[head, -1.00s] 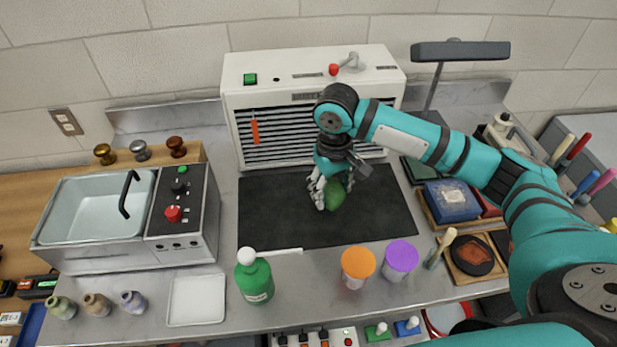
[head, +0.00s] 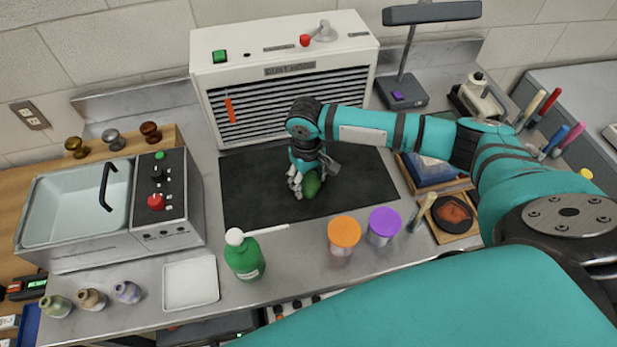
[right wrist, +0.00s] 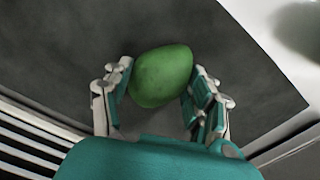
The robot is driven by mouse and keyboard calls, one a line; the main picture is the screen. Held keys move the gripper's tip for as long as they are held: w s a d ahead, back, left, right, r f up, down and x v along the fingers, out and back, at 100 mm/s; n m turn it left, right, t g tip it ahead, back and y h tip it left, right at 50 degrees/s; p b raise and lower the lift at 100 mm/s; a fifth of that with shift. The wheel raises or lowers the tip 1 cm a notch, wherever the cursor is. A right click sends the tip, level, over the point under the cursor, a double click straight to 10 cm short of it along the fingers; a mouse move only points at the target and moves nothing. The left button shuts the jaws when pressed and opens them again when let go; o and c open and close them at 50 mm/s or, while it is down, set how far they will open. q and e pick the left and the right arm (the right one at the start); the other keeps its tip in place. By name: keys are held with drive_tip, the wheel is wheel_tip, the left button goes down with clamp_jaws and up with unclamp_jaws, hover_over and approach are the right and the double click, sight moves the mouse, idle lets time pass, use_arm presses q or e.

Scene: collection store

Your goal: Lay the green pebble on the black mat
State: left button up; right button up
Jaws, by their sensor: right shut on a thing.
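The green pebble (head: 311,184) is over the black mat (head: 255,205) in the head view, near the mat's middle. In the right wrist view the pebble (right wrist: 161,76) sits between the two fingers of my right gripper (right wrist: 158,88), with the dark mat (right wrist: 80,55) behind it. My right gripper (head: 304,182) is shut on the pebble and points down at the mat. The pebble is at or very near the mat surface; I cannot tell whether it touches. My left gripper is not in view.
A white vented cabinet (head: 285,62) stands behind the mat. A green bottle (head: 244,257), an orange-lidded jar (head: 343,235) and a purple-lidded jar (head: 383,225) stand in front of it. A sink unit (head: 75,210) is at left. The mat's left part is bare.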

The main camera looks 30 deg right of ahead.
sight(307, 180)
drive_tip(key=shift+f, duration=0.1)
drive_tip(key=o, duration=1.2)
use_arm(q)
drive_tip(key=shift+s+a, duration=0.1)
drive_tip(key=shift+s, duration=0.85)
use_arm(e)
drive_tip(key=o, duration=0.3)
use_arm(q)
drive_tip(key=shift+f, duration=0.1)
use_arm(e)
drive_tip(key=shift+r, duration=0.45)
use_arm(q)
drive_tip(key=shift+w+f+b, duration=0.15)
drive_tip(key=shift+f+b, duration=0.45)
drive_tip(key=shift+b, duration=0.05)
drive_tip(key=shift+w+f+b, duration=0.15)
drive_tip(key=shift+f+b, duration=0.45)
use_arm(e)
wheel_tip(307, 180, up, 11)
drive_tip(key=shift+a+r, duration=0.2)
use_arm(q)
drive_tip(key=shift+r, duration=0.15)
use_arm(e)
drive_tip(key=shift+r, duration=0.1)
